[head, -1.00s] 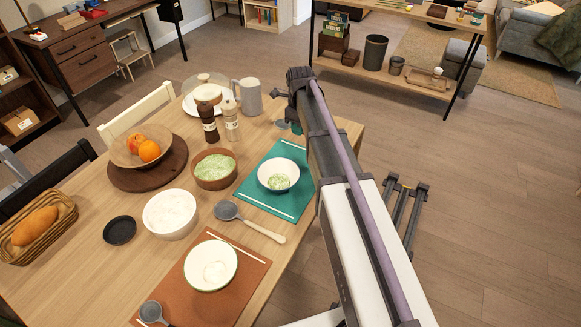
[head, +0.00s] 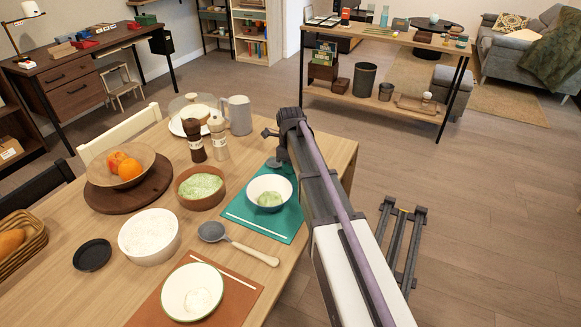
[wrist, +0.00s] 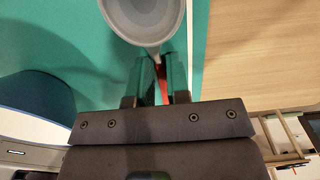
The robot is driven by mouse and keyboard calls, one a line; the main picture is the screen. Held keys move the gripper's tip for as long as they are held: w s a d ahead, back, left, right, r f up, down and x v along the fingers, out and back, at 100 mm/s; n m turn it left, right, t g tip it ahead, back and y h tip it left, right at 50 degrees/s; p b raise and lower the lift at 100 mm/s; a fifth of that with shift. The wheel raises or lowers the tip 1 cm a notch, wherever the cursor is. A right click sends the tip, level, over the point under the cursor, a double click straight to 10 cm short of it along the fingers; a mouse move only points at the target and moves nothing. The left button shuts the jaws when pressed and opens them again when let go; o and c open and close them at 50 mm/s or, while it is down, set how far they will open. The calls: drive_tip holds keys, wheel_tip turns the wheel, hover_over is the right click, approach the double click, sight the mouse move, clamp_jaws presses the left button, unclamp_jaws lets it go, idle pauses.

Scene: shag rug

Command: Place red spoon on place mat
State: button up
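The red spoon has a grey bowl (wrist: 146,18) and a red handle (wrist: 161,84). My gripper (wrist: 162,75) appears shut on the red handle, with one finger on each side of it. In the head view the spoon's grey bowl (head: 276,163) shows small beside my gripper (head: 280,148), at the far end of the teal place mat (head: 247,217). The wrist view shows the spoon over the teal mat (wrist: 80,60), near its edge; I cannot tell whether it touches. The rest of the handle is hidden.
A white-and-blue bowl (head: 284,184) stands on the teal mat, close to my gripper. A grey spoon with a cream handle (head: 257,255) lies nearby. Two mills (head: 218,150) and a pitcher (head: 239,118) stand left of my gripper.

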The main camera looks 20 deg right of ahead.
drive_tip(key=o, duration=0.4)
wheel_tip(320, 180, up, 13)
drive_tip(key=p, duration=1.3)
drive_tip(key=s+a+n, duration=0.2)
drive_tip(key=s+n, duration=0.3)
drive_tip(key=s+a+n, duration=0.2)
drive_tip(key=s+n, duration=0.3)
drive_tip(key=s+a+n, duration=0.2)
drive_tip(key=s+n, duration=0.3)
drive_tip(key=shift+s+f+n+b, duration=0.3)
drive_tip(key=shift+s+b, duration=0.05)
drive_tip(key=shift+s, duration=0.05)
drive_tip(key=s+n, duration=0.3)
drive_tip(key=s+a+n, duration=0.1)
drive_tip(key=s+n, duration=0.1)
drive_tip(key=n, duration=0.2)
drive_tip(key=s+a+n, duration=0.1)
drive_tip(key=s+n, duration=0.2)
drive_tip(key=n, duration=0.1)
drive_tip(key=shift+s+a, duration=0.25)
drive_tip(key=shift+s, duration=0.1)
wheel_tip(320, 180, up, 2)
drive_tip(key=shift+r+p, duration=0.2)
drive_tip(key=shift+p, duration=1)
